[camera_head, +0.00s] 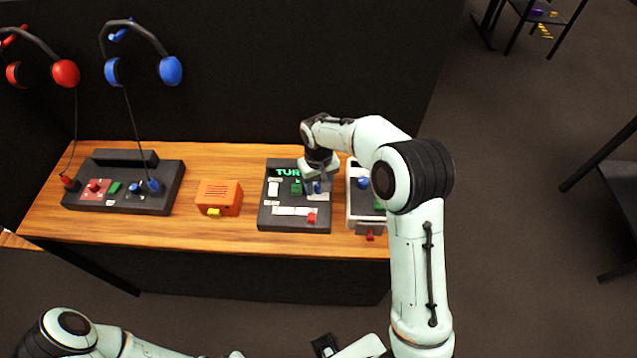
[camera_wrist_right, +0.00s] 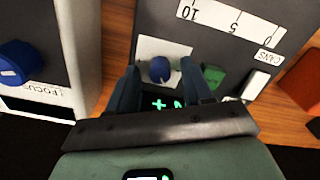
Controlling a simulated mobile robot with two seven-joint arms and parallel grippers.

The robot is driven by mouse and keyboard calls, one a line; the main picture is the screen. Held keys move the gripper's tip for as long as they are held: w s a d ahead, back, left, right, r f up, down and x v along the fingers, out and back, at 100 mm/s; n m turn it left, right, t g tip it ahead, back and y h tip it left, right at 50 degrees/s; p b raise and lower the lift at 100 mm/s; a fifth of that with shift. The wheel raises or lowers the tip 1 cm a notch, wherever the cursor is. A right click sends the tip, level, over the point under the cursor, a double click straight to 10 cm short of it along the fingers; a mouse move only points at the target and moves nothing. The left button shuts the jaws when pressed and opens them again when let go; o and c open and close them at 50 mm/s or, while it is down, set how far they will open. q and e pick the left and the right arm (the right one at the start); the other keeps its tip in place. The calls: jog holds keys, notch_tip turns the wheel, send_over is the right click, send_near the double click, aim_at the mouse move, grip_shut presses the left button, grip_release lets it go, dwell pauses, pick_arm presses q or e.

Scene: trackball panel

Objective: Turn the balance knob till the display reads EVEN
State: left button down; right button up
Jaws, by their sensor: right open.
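The dark panel (camera_head: 265,218) stands on the wooden desk, with green display text (camera_head: 287,172) starting "TUR"; my right gripper hides the rest. Its blue knob (camera_wrist_right: 161,69) sits on a white plate in the wrist view. I take it for the balance knob, but its label is not readable. My right gripper (camera_wrist_right: 160,80) is open, pointing down, with one finger on each side of the knob. I cannot tell whether they touch it. It also shows over the panel in the head view (camera_head: 317,186). My left arm enters at the lower left; its fingers are not clearly visible.
A green button (camera_wrist_right: 213,75) and a 0-to-10 scale (camera_wrist_right: 235,18) are close to the knob. Another device with a blue FOCUS knob (camera_wrist_right: 20,62) stands close beside the panel. An orange box (camera_head: 219,195) and a headphone console (camera_head: 125,188) are to the left.

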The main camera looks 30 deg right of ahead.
jog(key=shift+c, duration=0.3)
grip_shut()
jog(key=shift+m, duration=0.5)
jog(key=m, duration=0.2)
jog(key=shift+m, duration=2.2)
jog(key=shift+o, duration=0.3)
grip_release()
